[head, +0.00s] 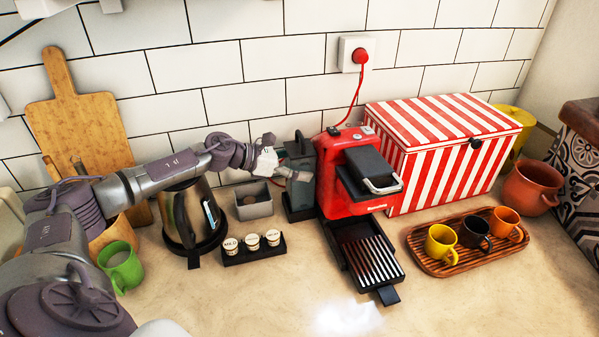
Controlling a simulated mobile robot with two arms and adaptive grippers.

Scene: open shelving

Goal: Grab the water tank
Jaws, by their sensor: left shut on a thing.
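The water tank (298,204) is a dark grey, narrow upright box at the left side of the red coffee machine (345,172), close against it. My left arm comes in from the left over the counter, and my left gripper (296,174) is shut on the upper part of the tank. The fingers hide some of the tank's front. The tank looks upright, and I cannot tell whether it is clear of the machine. My right gripper is not in view.
A steel kettle (193,215), a grey bin (253,205) and a tray of capsules (254,251) stand left of the tank. A striped box (440,150) and a cup tray (465,262) are at the right. A red cord (353,100) runs to the wall socket.

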